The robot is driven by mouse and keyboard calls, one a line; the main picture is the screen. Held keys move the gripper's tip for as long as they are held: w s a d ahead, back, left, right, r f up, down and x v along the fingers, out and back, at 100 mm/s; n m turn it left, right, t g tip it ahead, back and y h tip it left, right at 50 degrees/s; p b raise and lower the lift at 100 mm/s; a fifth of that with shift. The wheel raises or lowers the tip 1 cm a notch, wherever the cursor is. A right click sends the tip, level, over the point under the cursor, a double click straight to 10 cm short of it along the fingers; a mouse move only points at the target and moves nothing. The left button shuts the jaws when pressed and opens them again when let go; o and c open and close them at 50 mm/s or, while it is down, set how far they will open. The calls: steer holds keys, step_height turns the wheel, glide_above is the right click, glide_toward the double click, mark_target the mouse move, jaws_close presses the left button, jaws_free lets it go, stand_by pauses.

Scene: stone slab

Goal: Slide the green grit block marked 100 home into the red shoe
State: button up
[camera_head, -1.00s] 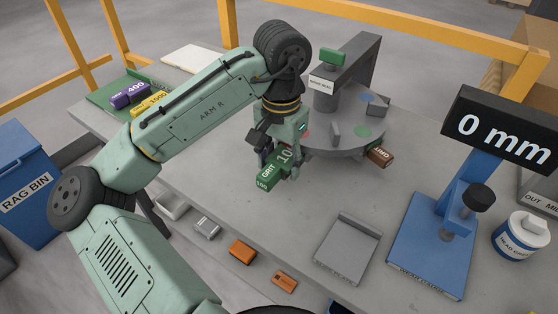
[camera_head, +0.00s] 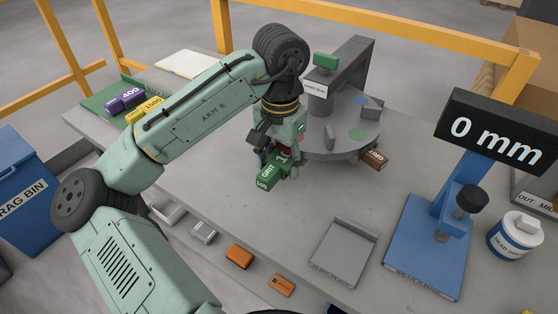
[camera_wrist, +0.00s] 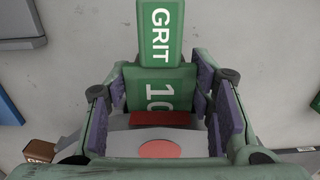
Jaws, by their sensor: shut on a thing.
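The green grit block (camera_head: 269,176) is in my gripper (camera_head: 281,160), held over the near edge of the round grey turntable. In the wrist view the block (camera_wrist: 160,32) shows "GRIT" and part of a number starting "10"; the rest is hidden. My gripper's purple-padded jaws (camera_wrist: 163,112) are on both sides of its inner part. A red bar (camera_wrist: 165,118) and a red disc (camera_wrist: 160,149) show on the grey surface just beyond the block's inner end, in line with it.
The turntable (camera_head: 335,147) carries grey uprights and a brown grit block (camera_head: 374,159). A green holder has purple (camera_head: 127,100) and yellow (camera_head: 146,108) blocks. A grey tray (camera_head: 340,254) and blue gauge stand (camera_head: 430,250) are at right. Bare slab lies between.

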mark_target(281, 160)
steer(key=shift+w+d, duration=0.15)
steer(key=shift+w, duration=0.05)
steer(key=o, duration=1.5)
steer(key=shift+w+r, duration=0.1)
steer(key=shift+r, duration=0.05)
steer(key=shift+r, duration=0.1)
steer(key=shift+w+r, duration=0.1)
steer(key=shift+r, duration=0.25)
steer(key=r, duration=1.1)
steer(key=shift+s, duration=0.3)
steer(key=shift+c, duration=0.3)
